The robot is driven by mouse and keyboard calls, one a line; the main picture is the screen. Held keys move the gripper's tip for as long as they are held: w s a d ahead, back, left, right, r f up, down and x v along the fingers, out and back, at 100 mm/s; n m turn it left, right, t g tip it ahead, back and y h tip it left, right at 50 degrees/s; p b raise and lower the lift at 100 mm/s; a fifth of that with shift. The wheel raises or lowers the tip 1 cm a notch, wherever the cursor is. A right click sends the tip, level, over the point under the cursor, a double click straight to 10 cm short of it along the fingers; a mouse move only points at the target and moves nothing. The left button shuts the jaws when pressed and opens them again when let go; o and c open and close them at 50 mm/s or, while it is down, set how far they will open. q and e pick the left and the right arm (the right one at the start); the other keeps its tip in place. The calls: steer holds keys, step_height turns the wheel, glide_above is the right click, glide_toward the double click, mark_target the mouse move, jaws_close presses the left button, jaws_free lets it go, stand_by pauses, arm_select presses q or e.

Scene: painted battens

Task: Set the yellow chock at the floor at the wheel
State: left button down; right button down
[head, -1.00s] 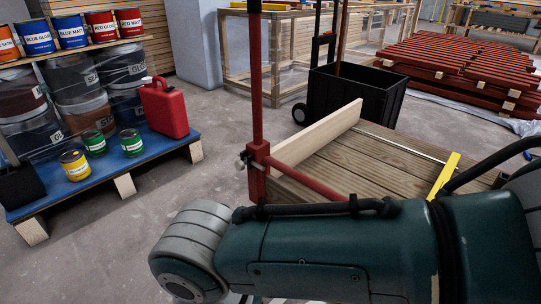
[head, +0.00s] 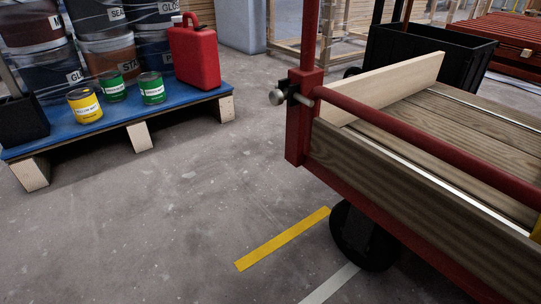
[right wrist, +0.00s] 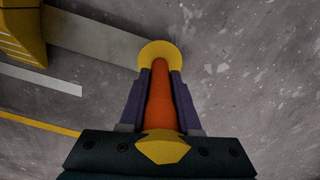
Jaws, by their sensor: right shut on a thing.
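The black wheel (head: 365,238) stands under the front corner of the cart in the head view, on the grey floor (head: 200,225). In the right wrist view my right gripper (right wrist: 160,80) is shut on an upright-looking orange handle (right wrist: 160,100) with yellow ends. A pale grey bar (right wrist: 100,38) runs from the handle's far end to the yellow chock (right wrist: 22,32), a block with light stripes cut off by the top left edge. Whether the chock touches the floor I cannot tell. The wheel is not seen in the wrist view. My left gripper is not in view.
The cart has a red frame (head: 305,125) and a plank deck (head: 425,140). A yellow stripe (head: 283,238) and a white stripe (head: 330,283) lie on the floor near the wheel. A blue pallet (head: 185,108) with cans and a red canister (head: 195,55) stands left. Floor between is clear.

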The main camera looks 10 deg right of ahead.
steer(key=w+d, duration=0.1)
steer(key=d, duration=0.2)
steer(key=w+d+b, duration=0.1)
steer(key=w+d, duration=0.1)
steer(key=d, duration=0.2)
steer(key=w+d, duration=0.1)
steer(key=d, duration=0.3)
steer(key=shift+w+b, duration=0.2)
steer(key=shift+b, duration=0.15)
steer(key=d, duration=0.1)
steer(key=w+d+b, duration=0.1)
steer(key=shift+d+f, duration=0.2)
steer(key=shift+d, duration=0.1)
steer(key=shift+w+d+f+b, duration=0.25)
steer(key=shift+d+f+b, duration=0.3)
steer(key=shift+b, duration=0.6)
steer(key=shift+s+a, duration=0.1)
steer(key=shift+a, duration=0.1)
steer(key=shift+a+f, duration=0.1)
steer(key=shift+a, duration=0.05)
steer(key=c, duration=1)
jaws_free()
steer(key=o, duration=0.3)
steer(key=shift+d, duration=0.2)
steer(key=shift+o, duration=0.4)
